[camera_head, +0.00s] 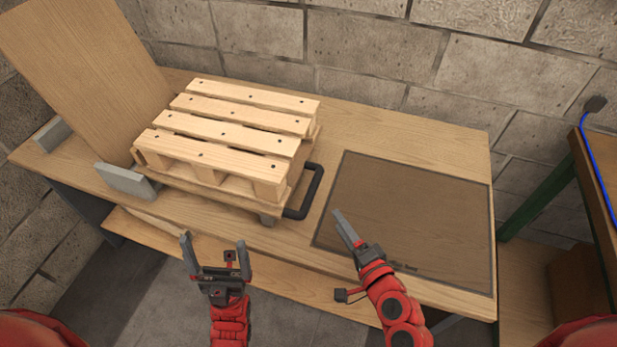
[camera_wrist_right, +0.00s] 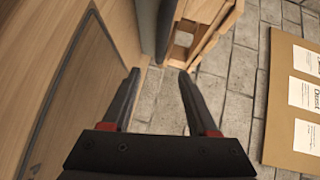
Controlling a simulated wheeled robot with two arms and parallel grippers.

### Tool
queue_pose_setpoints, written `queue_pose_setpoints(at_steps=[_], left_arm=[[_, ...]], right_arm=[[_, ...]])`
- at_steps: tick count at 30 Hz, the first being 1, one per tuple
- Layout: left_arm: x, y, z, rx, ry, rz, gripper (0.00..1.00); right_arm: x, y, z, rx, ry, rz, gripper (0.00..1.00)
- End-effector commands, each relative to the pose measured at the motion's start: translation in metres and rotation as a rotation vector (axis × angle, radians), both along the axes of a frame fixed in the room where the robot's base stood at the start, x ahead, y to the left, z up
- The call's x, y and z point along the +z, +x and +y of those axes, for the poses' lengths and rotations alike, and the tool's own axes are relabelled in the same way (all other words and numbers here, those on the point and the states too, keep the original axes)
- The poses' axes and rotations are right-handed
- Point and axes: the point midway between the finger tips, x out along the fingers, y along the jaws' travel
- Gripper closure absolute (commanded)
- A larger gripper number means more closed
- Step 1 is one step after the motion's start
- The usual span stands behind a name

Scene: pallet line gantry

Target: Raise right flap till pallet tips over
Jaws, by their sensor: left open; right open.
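A light wooden pallet (camera_head: 225,125) lies flat on a thin wooden flap (camera_head: 232,202) on the bench. A black U-shaped handle (camera_head: 312,190) sticks out from the flap's right side. In the right wrist view, part of the pallet (camera_wrist_right: 208,30) shows beyond the fingers. My right gripper (camera_head: 346,230) is open and empty, to the right of the handle and apart from it in the head view. Its two fingers show spread in the right wrist view (camera_wrist_right: 158,88). My left gripper (camera_head: 214,244) is open and empty, in front of the bench's near edge, left of the handle.
A tilted wooden panel (camera_head: 85,65) stands at the bench's left end. Grey blocks (camera_head: 125,180) sit by the pallet's left side. A dark-framed brown rectangle (camera_head: 410,215) covers the bench's right part, which is clear. A block wall (camera_head: 400,50) runs behind.

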Motion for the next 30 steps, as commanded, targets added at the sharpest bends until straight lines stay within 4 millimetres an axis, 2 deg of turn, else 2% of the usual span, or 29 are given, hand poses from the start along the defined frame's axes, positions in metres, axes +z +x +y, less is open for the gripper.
queue_pose_setpoints(at_steps=[5,21,24,30], left_arm=[[0.008,0.0,0.0,0.0,0.0,0.0,0.0],[0.036,0.0,0.0,0.0,0.0,0.0,0.0],[0.039,0.0,0.0,0.0,0.0,0.0,0.0],[0.04,0.0,0.0,0.0,0.0,0.0,0.0]], right_arm=[[0.001,0.012,0.011,0.017,0.004,0.004,0.41],[-0.016,0.112,0.061,0.015,0.001,0.005,0.41],[-0.017,0.128,0.067,0.011,0.002,0.001,0.41],[-0.022,0.147,0.077,0.012,0.001,0.001,0.41]])
